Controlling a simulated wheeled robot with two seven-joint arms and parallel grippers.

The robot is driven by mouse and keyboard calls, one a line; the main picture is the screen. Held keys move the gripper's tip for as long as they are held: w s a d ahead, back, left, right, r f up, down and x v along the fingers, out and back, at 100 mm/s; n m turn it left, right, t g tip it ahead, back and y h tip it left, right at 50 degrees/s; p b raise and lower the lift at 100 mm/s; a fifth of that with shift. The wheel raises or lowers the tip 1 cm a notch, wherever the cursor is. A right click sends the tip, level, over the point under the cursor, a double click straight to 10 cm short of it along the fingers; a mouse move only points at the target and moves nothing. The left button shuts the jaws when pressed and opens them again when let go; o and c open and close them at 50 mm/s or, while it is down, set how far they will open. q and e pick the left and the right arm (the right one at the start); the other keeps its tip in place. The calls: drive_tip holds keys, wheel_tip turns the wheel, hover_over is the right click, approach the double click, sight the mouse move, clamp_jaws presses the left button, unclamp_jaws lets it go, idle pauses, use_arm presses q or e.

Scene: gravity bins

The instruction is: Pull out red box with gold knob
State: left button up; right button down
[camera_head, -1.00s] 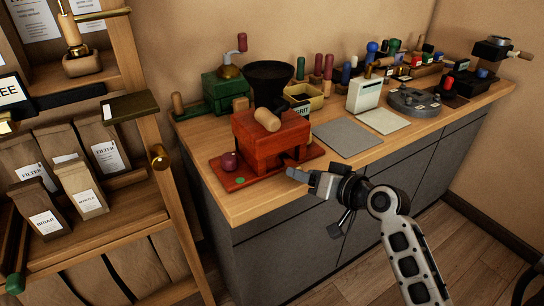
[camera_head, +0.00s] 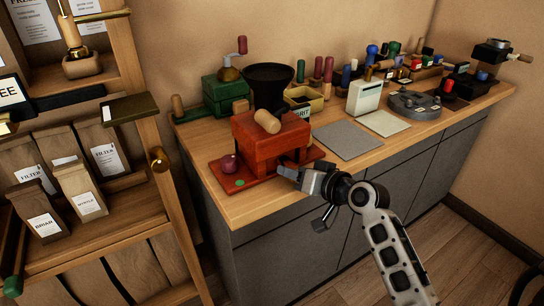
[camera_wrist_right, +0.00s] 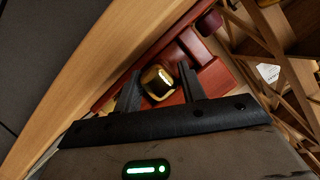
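A red box (camera_head: 262,150) with a wooden cylinder on top stands on a red base at the near left of the counter. In the head view its gold knob is hidden by my right gripper (camera_head: 291,172), which is at the box's right side. In the right wrist view the gold knob (camera_wrist_right: 158,84) sits between the two dark fingers of my right gripper (camera_wrist_right: 160,76). The fingers are apart, one on each side of the knob, with narrow gaps; I cannot make out firm contact. My left gripper is not in view.
A dark red ball (camera_head: 229,163) sits on the base's left end. A black hopper (camera_head: 268,82) and a green grinder (camera_head: 224,92) stand behind. A grey mat (camera_head: 348,139) lies to the right. A wooden shelf (camera_head: 120,215) with paper bags is at left.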

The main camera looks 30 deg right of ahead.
drive_tip(key=shift+s+d+f, duration=0.1)
drive_tip(key=shift+s, duration=1.05)
idle(0.3)
drive_tip(key=s+d, duration=0.1)
drive_tip(key=s, duration=1.2)
drive_tip(key=shift+b, duration=0.4)
idle(0.7)
